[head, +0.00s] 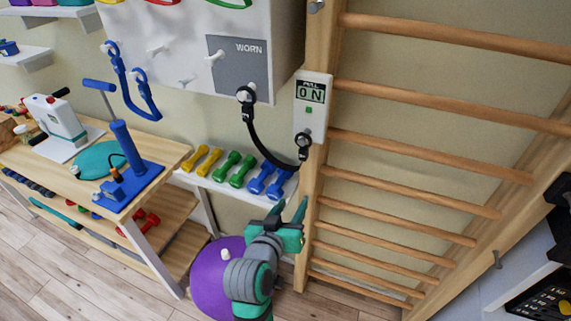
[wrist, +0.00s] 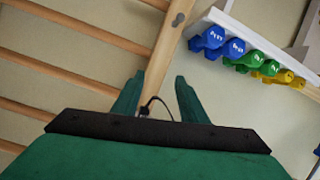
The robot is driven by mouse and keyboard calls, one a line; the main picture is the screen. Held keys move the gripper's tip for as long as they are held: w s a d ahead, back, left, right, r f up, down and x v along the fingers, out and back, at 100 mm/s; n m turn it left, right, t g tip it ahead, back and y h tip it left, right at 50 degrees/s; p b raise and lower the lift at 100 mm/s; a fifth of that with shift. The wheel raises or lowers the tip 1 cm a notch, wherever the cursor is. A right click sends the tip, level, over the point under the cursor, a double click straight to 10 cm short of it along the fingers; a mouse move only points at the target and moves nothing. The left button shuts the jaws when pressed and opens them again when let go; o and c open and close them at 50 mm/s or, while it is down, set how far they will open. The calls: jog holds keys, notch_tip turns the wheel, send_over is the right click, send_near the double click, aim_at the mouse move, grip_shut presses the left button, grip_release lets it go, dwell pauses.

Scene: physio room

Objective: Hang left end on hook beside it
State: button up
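A black band (head: 262,145) hangs in a curve in the head view. Its left end (head: 246,95) is at the lower edge of the panel under the grey WORN patch (head: 238,63); the hook contact there is too small to make out. My gripper (head: 289,208) is below the right end, apart from the band, open and empty. In the wrist view its fingers (wrist: 157,92) are spread, with a thin dark loop (wrist: 155,100) seen between them, which I cannot identify surely.
A blue band (head: 135,98) hangs on hooks left of the WORN patch; bare white pegs (head: 160,48) stand between. Wooden wall bars (head: 430,97) rise on the right. A shelf of dumbbells (head: 228,165) lies behind my gripper. A purple ball (head: 208,283) and a wooden bench (head: 160,160) are left.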

aim_at(302, 152)
notch_tip(302, 152, up, 14)
jog(key=w+a+m+g+h, duration=0.1)
jog(key=w+m, duration=0.1)
jog(key=m, duration=0.1)
jog(key=x, duration=1)
jog(key=shift+w+f, duration=0.1)
jog(key=shift+f, duration=0.3)
grip_shut()
dwell(1.0)
jog(key=shift+d+r, duration=0.1)
jog(key=shift+r, duration=0.4)
dwell(0.9)
